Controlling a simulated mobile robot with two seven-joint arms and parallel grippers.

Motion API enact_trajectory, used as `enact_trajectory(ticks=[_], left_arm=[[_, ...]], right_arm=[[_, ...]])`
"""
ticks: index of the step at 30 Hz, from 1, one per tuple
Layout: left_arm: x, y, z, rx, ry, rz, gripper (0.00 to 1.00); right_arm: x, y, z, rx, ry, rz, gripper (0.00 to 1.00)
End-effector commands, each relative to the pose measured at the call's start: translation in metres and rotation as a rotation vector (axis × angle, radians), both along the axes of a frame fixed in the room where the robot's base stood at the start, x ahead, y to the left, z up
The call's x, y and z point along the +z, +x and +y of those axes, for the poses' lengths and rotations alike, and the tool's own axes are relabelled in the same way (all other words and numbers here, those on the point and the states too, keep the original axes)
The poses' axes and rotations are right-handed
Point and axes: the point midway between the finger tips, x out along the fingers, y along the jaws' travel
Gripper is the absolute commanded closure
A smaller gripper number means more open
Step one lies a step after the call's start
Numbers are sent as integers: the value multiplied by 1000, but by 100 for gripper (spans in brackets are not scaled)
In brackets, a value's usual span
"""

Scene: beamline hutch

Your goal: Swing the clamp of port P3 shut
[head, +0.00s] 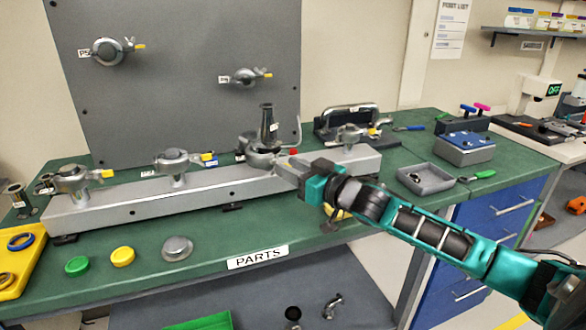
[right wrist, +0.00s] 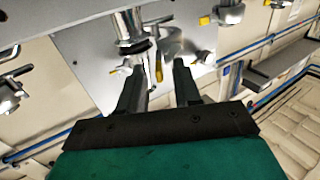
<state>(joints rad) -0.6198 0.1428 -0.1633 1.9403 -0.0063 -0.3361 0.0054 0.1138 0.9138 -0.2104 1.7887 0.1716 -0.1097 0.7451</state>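The port that I take for P3 (head: 262,158) is on the long grey rail (head: 130,212), third from the left; its small label is unreadable. My left gripper is not in view.
Other clamped ports (head: 75,180) sit on the rail, and more on the upright grey panel (head: 190,60). Green and yellow caps (head: 122,256) and a grey disc (head: 177,248) lie in front.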

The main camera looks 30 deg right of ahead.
Motion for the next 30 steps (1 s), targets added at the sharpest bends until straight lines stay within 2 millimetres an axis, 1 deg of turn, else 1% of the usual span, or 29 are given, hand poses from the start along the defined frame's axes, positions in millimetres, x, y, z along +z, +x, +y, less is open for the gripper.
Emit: enact_trajectory(ticks=[4,5,12,15,30], left_arm=[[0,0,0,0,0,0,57],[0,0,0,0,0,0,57],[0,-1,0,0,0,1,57],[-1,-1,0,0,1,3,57],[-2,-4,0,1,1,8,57]], right_arm=[[0,0,0,0,0,0,67],[0,0,0,0,0,0,69],[0,0,0,0,0,0,92],[0,0,0,0,0,0,100],[0,0,0,0,0,-1,100]])
